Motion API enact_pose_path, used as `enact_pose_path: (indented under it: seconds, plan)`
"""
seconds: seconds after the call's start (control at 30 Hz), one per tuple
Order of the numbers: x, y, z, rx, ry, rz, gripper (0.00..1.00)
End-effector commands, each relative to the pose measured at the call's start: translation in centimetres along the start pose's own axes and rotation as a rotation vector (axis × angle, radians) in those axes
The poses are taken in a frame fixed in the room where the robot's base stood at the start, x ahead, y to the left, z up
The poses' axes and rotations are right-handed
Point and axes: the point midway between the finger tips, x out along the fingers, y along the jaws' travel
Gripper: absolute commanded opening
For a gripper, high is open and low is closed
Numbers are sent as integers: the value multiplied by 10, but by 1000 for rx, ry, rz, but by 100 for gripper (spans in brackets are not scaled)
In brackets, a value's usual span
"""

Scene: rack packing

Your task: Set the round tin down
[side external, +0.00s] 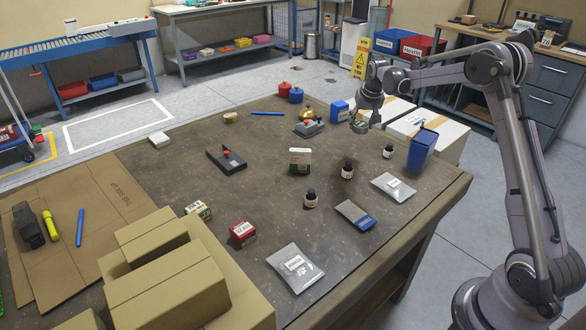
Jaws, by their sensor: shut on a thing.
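My gripper (363,114) is toward the far right of the workbench, pointing down. It is shut on the round tin (360,127), a small greenish-grey tin that shows just below the fingers. The tin looks held at or slightly above the bench top (265,195); I cannot tell whether it touches the surface. Part of the tin is hidden by the fingers.
A blue bin (422,150) and a small dark bottle (388,152) stand to the right of the tin. A green-white box (299,160) and another bottle (347,170) are nearer. White cartons (428,133) stand beyond the edge.

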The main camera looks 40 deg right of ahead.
Motion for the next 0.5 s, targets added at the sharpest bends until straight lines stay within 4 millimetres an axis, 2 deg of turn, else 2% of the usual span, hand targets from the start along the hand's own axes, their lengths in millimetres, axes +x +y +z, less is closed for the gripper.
enact_pose_path:
  seconds: [0.03, 0.2, 0.4, 0.5]
  plan:
    - [-4, -25, 8, -47, 0, -20, 18]
    - [-17, -98, 38, -206, -1, -86, 18]
    - [-36, -174, 84, -391, 0, -161, 18]
    - [-46, -204, 106, -469, 0, -194, 18]
